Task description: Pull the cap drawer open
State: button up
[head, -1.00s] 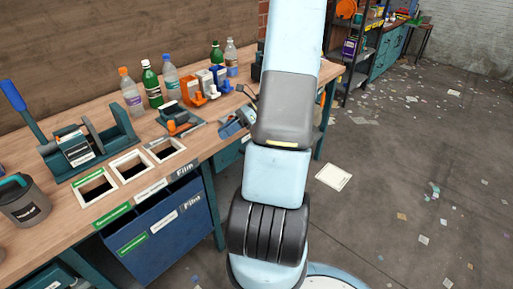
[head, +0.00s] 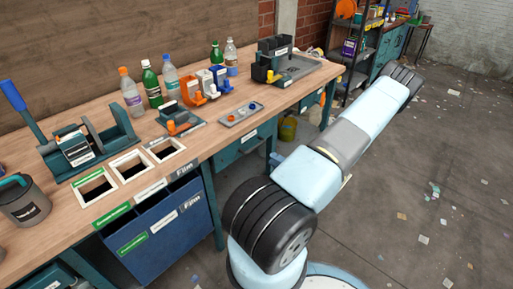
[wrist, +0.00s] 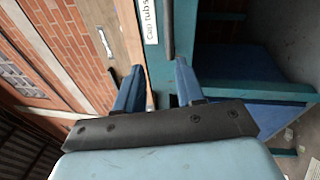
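The cap drawer's teal front (wrist: 183,25) is at the top of the wrist view, seen turned on its side. It carries a white label reading "Cap tubs" (wrist: 150,20) and a dark bar handle (wrist: 168,30). My gripper (wrist: 159,66) is open, with its two blue fingers apart and nothing between them. The near end of the handle appears just beyond the fingertips, between their lines; contact is not visible. In the head view my gripper is not visible at the far end of my arm. How far the drawer stands out is unclear.
The wooden workbench (head: 225,128) holds bottles, dispensers, a small grey tray (head: 241,114) and a black holder (head: 275,58). A blue film bin (head: 160,225) stands below. A shelf rack (head: 368,45) is at the back. The floor right of my arm is open, with scattered scraps.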

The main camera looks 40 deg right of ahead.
aim_at(256, 146)
jog(key=w+m+h, duration=0.1)
jog(key=w, duration=0.3)
jog(key=w+m+h, duration=0.1)
jog(key=w, duration=0.3)
jog(key=w+m, duration=0.1)
jog(key=w, duration=0.3)
jog(key=shift+d+t+h, duration=0.1)
jog(key=shift+t+h, duration=0.3)
jog(key=shift+c, duration=0.4)
grip_shut()
